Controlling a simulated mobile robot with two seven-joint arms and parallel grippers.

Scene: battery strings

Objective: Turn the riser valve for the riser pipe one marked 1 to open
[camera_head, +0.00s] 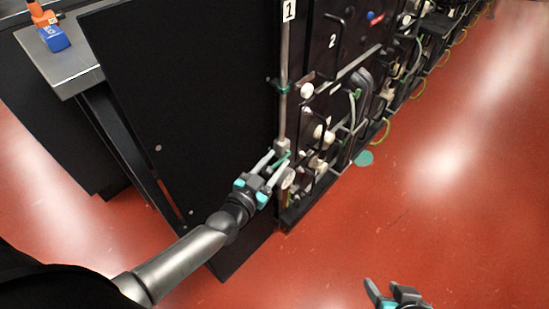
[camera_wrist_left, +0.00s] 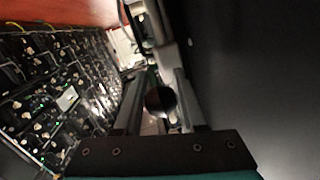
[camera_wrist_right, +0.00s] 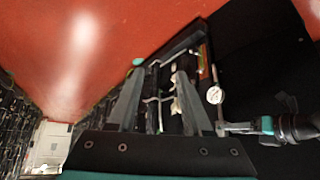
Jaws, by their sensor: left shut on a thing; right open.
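The riser pipe (camera_head: 284,60) with a tag marked 1 (camera_head: 288,11) runs down the edge of the black cabinet. The riser valve (camera_head: 281,146) is low on it, with a green handle that my fingers partly hide. My left gripper (camera_head: 277,161) is shut on the handle, with its fingers pointing up and right. In the left wrist view the fingers lie on both sides of a dark round part (camera_wrist_left: 160,101); the handle's exact angle cannot be told. My right gripper (camera_head: 388,292) is open and empty above the floor at the bottom right.
A round white gauge (camera_wrist_right: 214,95) sits on the pipe near the valve. Battery racks (camera_head: 350,90) with hoses and connectors stretch away to the right. A black side panel (camera_head: 190,90) stands left of the pipe. A grey table (camera_head: 70,70) holds blue and orange items. Red floor at right is clear.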

